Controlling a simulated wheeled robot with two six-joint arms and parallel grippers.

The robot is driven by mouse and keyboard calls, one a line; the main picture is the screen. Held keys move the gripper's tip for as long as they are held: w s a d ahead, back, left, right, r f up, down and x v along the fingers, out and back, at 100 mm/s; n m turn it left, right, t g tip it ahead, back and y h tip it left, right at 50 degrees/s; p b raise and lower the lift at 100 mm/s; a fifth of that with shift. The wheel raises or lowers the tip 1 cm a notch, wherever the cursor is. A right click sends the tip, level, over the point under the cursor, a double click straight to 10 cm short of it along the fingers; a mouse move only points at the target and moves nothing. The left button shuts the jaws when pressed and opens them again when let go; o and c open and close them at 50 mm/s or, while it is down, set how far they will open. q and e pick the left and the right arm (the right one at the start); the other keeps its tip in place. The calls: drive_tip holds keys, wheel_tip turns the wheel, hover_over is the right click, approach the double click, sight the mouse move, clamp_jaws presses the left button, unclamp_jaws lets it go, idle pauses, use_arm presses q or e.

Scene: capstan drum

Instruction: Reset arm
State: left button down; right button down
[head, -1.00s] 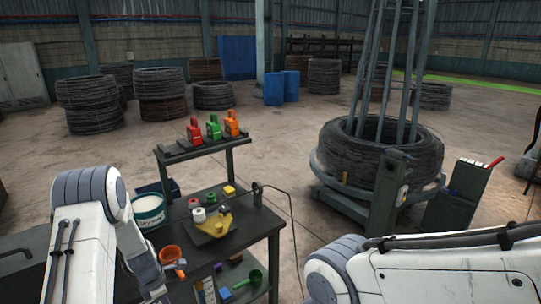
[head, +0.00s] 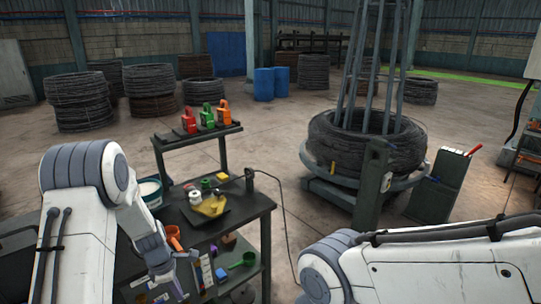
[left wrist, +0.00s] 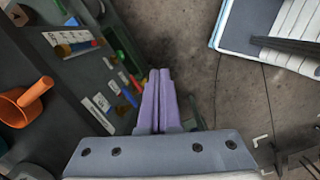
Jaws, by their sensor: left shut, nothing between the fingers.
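My left arm comes in from the left in the head view and hangs down in front of the dark workbench (head: 240,217). My left gripper (head: 179,292) points down near the bench's front left side. In the left wrist view its purple fingers (left wrist: 158,100) are together with nothing between them, over the gap beside the bench shelf and the concrete floor. My right arm crosses the lower right of the head view. Its gripper is out of the picture.
Red, green and orange padlock-like blocks (head: 207,117) stand on the upper shelf. The wire coil (head: 367,150) stands behind on a round stand.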

use_arm(q)
drive_tip(key=s+d+r+m+b, duration=0.1)
drive_tip(key=s+d+r+m, duration=0.4)
drive_tip(key=d, duration=0.3)
drive_tip(key=s+d+r+m+b, duration=0.2)
drive_tip(key=d+r+m, duration=0.2)
drive_tip(key=d+m, duration=0.35)
drive_tip(key=s+d+r+m+b, duration=0.1)
drive_tip(key=s+d+r+m, duration=0.1)
drive_tip(key=s+m, duration=0.6)
drive_tip(key=s+d+r+m+b, duration=0.1)
drive_tip(key=s+d+r+m, duration=0.2)
drive_tip(key=s+m, duration=0.5)
drive_tip(key=s, duration=0.4)
drive_tip(key=shift+d+g+b, duration=0.35)
drive_tip(key=shift+g+b, duration=0.05)
drive_tip(key=shift+r, duration=0.1)
